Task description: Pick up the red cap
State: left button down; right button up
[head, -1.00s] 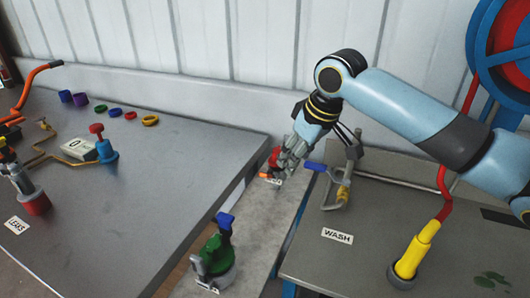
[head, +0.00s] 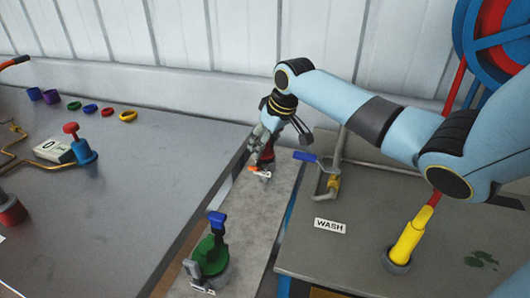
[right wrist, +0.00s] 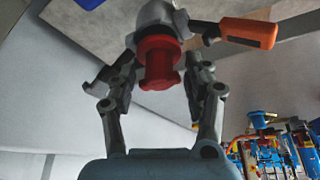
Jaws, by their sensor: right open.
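The red cap (right wrist: 160,62) sits on a grey metal fitting (right wrist: 157,16) with an orange-handled lever (right wrist: 248,32). In the right wrist view it lies between the two open fingers of my right gripper (right wrist: 158,88), with visible gaps on both sides. In the head view the right gripper (head: 262,150) is down at the far end of the narrow grey strip and partly hides the red cap (head: 269,156). The orange lever (head: 260,171) shows just in front. My left gripper is not in view.
A blue-handled valve (head: 305,156) stands close to the right of the gripper. A green fitting with a blue top (head: 208,250) stands nearer on the strip. Coloured rings (head: 91,108) lie on the left table (head: 150,190). A yellow nozzle (head: 410,240) stands right of the WASH label (head: 329,225).

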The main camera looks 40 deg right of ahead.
jog(key=shift+w+f, duration=0.1)
jog(key=shift+f, duration=0.1)
grip_shut()
jog(key=shift+r, duration=0.15)
